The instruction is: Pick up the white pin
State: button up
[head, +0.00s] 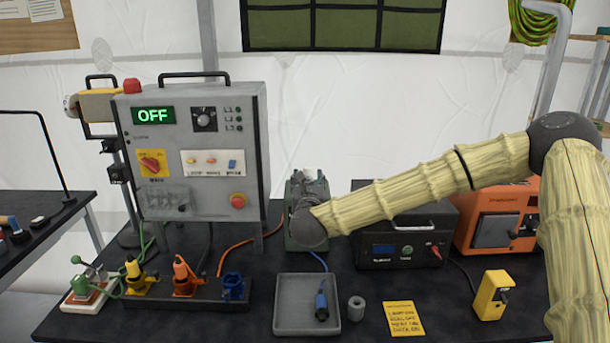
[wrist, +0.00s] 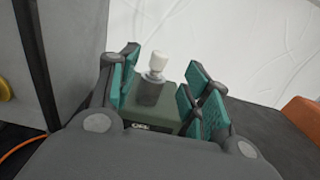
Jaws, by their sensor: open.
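The white pin (wrist: 158,61) stands upright on a grey round base on top of the dark green box (wrist: 146,128). My gripper (wrist: 164,82) is open, with its teal-padded fingers apart on the left and right of the pin; no contact shows. In the head view the green box (head: 296,245) stands on the table at the back, and my gripper (head: 306,214) is over it. My wrist covers part of the box, and I cannot make out the pin in that view.
A grey control cabinet (head: 194,165) reading OFF stands left of the green box. A black power unit (head: 405,249) and an orange machine (head: 498,235) stand to the right. In front lie a grey tray (head: 283,322) holding a blue connector, a grey ring (head: 356,309) and a yellow note (head: 403,319).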

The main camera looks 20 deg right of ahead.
aim_at(307, 172)
jog(key=x, duration=0.3)
jog(key=shift+d+f+p, duration=0.15)
jog(key=shift+p, duration=0.15)
jog(key=shift+w+p, duration=0.3)
jog(key=shift+p+x, duration=1.1)
jog(key=shift+x, duration=1.2)
jog(key=shift+f, duration=0.1)
grip_shut()
